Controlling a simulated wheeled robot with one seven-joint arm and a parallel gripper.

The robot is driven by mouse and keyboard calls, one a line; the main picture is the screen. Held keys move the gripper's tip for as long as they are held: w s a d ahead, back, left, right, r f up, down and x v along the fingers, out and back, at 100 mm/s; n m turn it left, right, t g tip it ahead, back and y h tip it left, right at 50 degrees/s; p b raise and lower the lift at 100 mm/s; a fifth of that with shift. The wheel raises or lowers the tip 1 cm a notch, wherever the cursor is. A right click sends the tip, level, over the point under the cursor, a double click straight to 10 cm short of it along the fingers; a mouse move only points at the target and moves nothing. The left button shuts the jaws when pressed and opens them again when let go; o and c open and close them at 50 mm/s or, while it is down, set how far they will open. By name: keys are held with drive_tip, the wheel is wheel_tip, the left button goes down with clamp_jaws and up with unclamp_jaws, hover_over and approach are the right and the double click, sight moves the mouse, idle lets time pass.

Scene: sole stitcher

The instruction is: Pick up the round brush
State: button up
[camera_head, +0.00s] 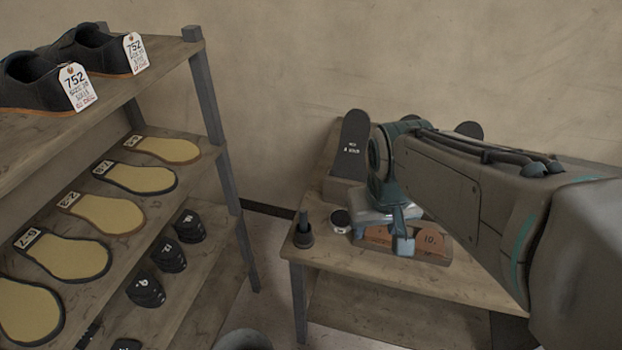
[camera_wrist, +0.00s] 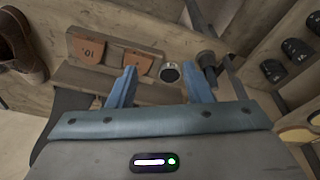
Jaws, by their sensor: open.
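A dark brush-like item with a round base and upright handle (camera_head: 303,236) stands at the left front corner of the wooden table. It looks like the round brush, though its bristles cannot be made out. It shows beyond the right finger in the wrist view (camera_wrist: 208,66). A dark round item with a pale top (camera_head: 340,221) stands beside it and shows between the fingers in the wrist view (camera_wrist: 170,73). My gripper (camera_head: 402,226) is open and empty above the table, right of both items. Its blue fingers also show in the wrist view (camera_wrist: 158,68).
Brown-orange pieces marked 10 (camera_head: 432,243) sit in a wooden holder under my gripper. A dark sole-shaped piece (camera_head: 352,145) stands upright behind. A shelf rack (camera_head: 207,95) with shoes and soles stands left, across a floor gap. A grey round container (camera_head: 242,340) is at the bottom.

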drive_tip(key=w+a+n+g+p, duration=0.1)
drive_tip(key=w+a+n+p, duration=0.25)
drive_tip(key=w+a, duration=0.45)
drive_tip(key=g+p, duration=0.1)
drive_tip(key=p, duration=0.2)
hover_over(303, 210)
drive_tip(key=f, duration=0.2)
drive_tip(key=shift+n, duration=0.35)
drive_tip(key=f, duration=0.8)
drive_tip(key=shift+s+f+p, duration=0.1)
drive_tip(key=shift+s+p, duration=0.25)
drive_tip(key=shift+w+f+p, duration=0.2)
drive_tip(key=shift+f+p, duration=0.2)
drive_tip(key=shift+f, duration=0.95)
drive_tip(key=shift+w+f+p, duration=0.2)
drive_tip(key=shift+f+p, duration=0.15)
drive_tip(key=shift+f, duration=1)
clamp_jaws()
